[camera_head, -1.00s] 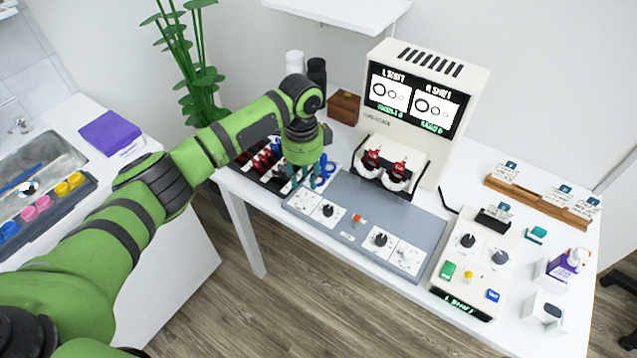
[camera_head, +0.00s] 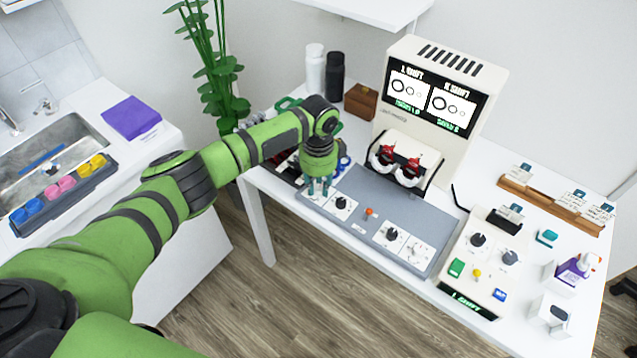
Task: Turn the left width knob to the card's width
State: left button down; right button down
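My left gripper (camera_head: 319,188) points down over the left end of the grey panel (camera_head: 362,190). Its fingertips are at the far-left white plate, where they hide what is beneath. Whether they touch or grip a knob there cannot be told. A black knob (camera_head: 341,203) on a white plate stands uncovered just right of the fingers. Another black knob (camera_head: 391,234) and a paler one (camera_head: 413,251) are on plates at the panel's right. The labels are too small to read. A small card (camera_head: 515,208) stands in a black holder on the white console. My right gripper is not in view.
A white machine (camera_head: 447,85) with two screens and red-and-white eyepieces stands behind the panel. The console (camera_head: 455,290) carries two knobs and coloured buttons. A wooden rack (camera_head: 545,205) holds cards. Two bottles and a brown box (camera_head: 361,102) stand behind the gripper.

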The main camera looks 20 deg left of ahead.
pick_arm(q)
jog(key=shift+r+n+p, duration=0.15)
jog(key=shift+n+p, duration=0.65)
jog(key=shift+p, duration=0.05)
jog(key=shift+n+p, duration=0.7)
jog(key=shift+n, duration=0.1)
jog(key=n+p, duration=0.3)
jog(key=n, duration=0.2)
jog(key=n+p, duration=0.2)
jog(key=n, duration=0.3)
jog(key=shift+n+p, duration=0.9)
jog(key=shift+n, duration=1.4)
